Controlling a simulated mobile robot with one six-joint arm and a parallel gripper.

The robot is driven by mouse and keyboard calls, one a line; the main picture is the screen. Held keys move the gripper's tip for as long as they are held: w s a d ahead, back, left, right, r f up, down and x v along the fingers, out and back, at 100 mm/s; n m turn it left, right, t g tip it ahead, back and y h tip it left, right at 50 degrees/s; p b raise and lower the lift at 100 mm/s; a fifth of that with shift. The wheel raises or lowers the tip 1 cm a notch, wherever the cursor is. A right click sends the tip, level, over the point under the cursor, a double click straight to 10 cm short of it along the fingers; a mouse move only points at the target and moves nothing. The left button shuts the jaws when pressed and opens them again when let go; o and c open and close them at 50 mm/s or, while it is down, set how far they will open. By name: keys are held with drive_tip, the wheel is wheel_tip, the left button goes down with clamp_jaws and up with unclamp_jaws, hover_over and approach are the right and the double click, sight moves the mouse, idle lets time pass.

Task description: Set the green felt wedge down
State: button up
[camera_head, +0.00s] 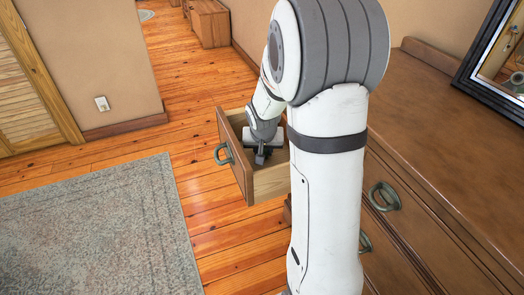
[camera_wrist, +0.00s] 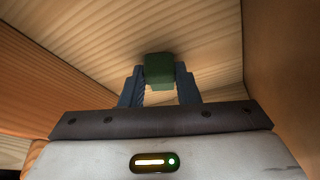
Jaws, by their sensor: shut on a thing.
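The green felt wedge (camera_wrist: 159,70) is a dark green block in the wrist view. My gripper (camera_wrist: 160,88) is shut on it, with a finger on each side. In the head view my gripper (camera_head: 260,155) reaches down inside an open wooden drawer (camera_head: 268,184). The wedge cannot be made out there. The drawer's pale wood bottom (camera_wrist: 110,30) lies beyond the wedge in the wrist view. I cannot tell whether the wedge touches it.
The drawer sticks out of a brown dresser (camera_head: 440,110), its front with a metal handle (camera_head: 222,153) facing left. Drawer walls (camera_wrist: 50,80) stand close on both sides of my gripper. A grey rug (camera_head: 100,230) and open plank floor lie to the left.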

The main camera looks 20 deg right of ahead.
drive_tip(key=shift+f+b, duration=0.2)
drive_tip(key=shift+b, duration=0.1)
drive_tip(key=o, duration=0.9)
drive_tip(key=shift+r, duration=0.1)
drive_tip(key=shift+o, duration=0.2)
drive_tip(key=shift+s+r+p, duration=0.1)
drive_tip(key=shift+r+p, duration=0.35)
drive_tip(key=shift+r, duration=0.1)
drive_tip(key=p+v, duration=0.1)
drive_tip(key=v, duration=1)
drive_tip(key=shift+s+p, duration=0.2)
drive_tip(key=shift+p, duration=0.2)
drive_tip(key=shift+r, duration=0.1)
drive_tip(key=s+a+r+n+y+p, duration=0.1)
drive_tip(key=s+a+r+p, duration=0.3)
drive_tip(key=s, duration=0.5)
drive_tip(key=s+a+r+n+g+p, duration=0.1)
drive_tip(key=s+a+r+n+p, duration=0.2)
drive_tip(key=s+r+p, duration=0.5)
wheel_tip(320, 180, up, 3)
drive_tip(key=shift+s+a+f+n+y, duration=0.1)
drive_tip(key=shift+s+a+n+y, duration=0.25)
drive_tip(key=shift+s+a, duration=0.6)
